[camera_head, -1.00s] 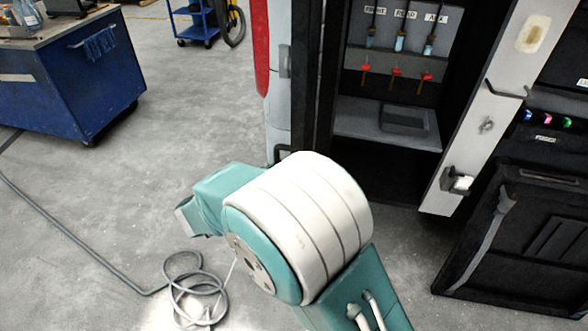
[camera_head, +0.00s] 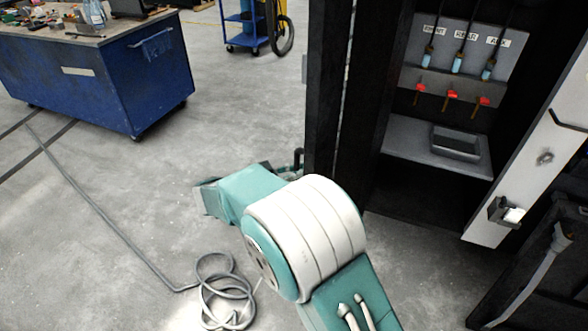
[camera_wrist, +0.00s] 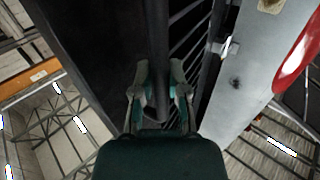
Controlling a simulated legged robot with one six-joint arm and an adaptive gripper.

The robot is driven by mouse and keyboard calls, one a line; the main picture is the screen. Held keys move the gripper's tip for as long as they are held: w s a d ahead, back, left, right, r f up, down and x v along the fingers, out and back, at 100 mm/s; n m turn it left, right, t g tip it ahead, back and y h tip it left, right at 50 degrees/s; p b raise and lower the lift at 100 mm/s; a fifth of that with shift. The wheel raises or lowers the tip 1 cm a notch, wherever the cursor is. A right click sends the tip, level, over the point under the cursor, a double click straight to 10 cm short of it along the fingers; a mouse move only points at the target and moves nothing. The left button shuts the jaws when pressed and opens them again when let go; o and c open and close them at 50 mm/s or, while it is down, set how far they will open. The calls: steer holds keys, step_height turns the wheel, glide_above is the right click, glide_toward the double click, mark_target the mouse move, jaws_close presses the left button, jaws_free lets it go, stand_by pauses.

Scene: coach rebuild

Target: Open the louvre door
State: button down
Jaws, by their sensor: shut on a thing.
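The louvre door (camera_head: 327,90) shows in the head view as a dark panel seen nearly edge-on, standing out at the left side of an open compartment (camera_head: 440,150). In the wrist view its dark slats (camera_wrist: 190,45) show beside a dark upright bar handle (camera_wrist: 158,95). My gripper (camera_wrist: 160,80) has its two fingers on either side of this bar and is shut on it. In the head view my arm hides most of the gripper, and a small dark part of the handle (camera_head: 299,158) shows beyond it.
Inside the compartment are labelled valves with red taps (camera_head: 452,95) and a grey tray (camera_head: 456,143). A white post with a latch (camera_head: 508,212) stands at right. A blue workbench (camera_head: 110,75) and coiled hose (camera_head: 225,295) are at left.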

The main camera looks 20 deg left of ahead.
steer(key=shift+d, duration=0.25)
steer(key=c, duration=0.7)
jaws_free()
steer(key=shift+a, duration=0.15)
steer(key=shift+o, duration=0.3)
steer(key=shift+a, duration=0.2)
steer(key=shift+w+a+f, duration=0.1)
steer(key=shift+a, duration=0.15)
steer(key=v, duration=1.2)
steer(key=shift+a+f, duration=0.1)
steer(key=shift+a, duration=0.05)
